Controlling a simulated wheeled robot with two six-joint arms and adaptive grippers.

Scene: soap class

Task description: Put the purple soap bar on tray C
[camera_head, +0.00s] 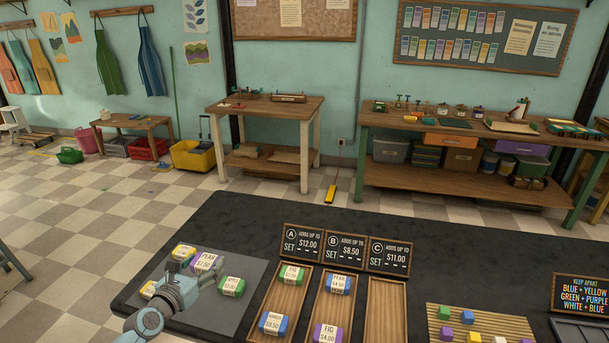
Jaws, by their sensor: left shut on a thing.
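The purple soap bar (206,259), with a white price label, is at the grey mat (222,315) on the left of the dark table. My left gripper (196,268) reaches in from the left and is shut on the purple bar. Its fingers partly hide the bar, and I cannot tell whether the bar is clear of the mat. Tray C (385,310) is a slatted wooden tray, empty where visible, behind which stands sign C (390,255). My right gripper is out of view.
Tray A (288,300) holds green and blue bars; tray B (336,303) holds a blue bar and a purple bar (326,333). A green bar (232,286) and yellow bars (183,252) lie near my gripper. Coloured cubes sit on a slatted board (478,318) at right.

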